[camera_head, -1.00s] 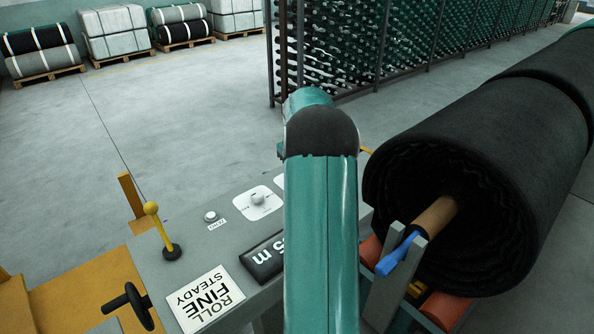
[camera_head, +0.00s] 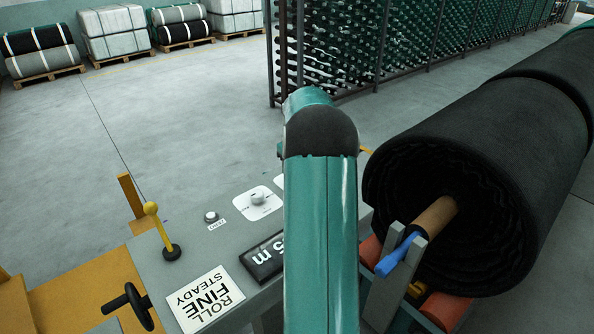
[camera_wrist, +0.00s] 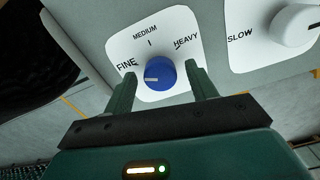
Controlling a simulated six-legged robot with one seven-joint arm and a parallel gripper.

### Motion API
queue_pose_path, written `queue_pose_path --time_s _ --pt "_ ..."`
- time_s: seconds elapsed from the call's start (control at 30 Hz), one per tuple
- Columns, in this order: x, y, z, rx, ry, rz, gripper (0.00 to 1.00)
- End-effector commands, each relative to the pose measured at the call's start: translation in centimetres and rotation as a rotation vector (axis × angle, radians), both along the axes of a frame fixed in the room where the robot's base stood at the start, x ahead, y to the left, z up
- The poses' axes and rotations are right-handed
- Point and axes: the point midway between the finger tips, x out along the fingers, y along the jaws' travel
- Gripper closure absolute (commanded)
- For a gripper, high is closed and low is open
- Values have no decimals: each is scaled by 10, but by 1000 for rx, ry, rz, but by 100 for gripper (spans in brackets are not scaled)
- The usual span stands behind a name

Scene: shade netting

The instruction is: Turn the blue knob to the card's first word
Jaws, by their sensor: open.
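The blue knob (camera_wrist: 160,73) sits on a white dial plate (camera_wrist: 149,20) marked FINE, MEDIUM and HEAVY, in the wrist view. Its white mark is at the lower left of its face, on the FINE side. My gripper (camera_wrist: 161,78) is open, with one finger on each side of the knob and a visible gap on both sides. Whether the fingers reach down around the knob is hard to tell. In the head view, a white card (camera_head: 206,299) reads ROLL, FINE and STEADY, with FINE largest. My arm hides the blue knob there.
A white knob (camera_wrist: 296,26) on a plate marked SLOW is close on the right. A large black netting roll (camera_head: 480,190) stands right.

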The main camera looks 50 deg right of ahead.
Motion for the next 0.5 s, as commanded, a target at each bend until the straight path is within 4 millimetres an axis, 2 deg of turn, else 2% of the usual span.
queue_pose_path --time_s 0.17,0.5 --pt "1 0 20 -3 -3 1 43" --pt "1 -1 93 -4 -3 0 43"
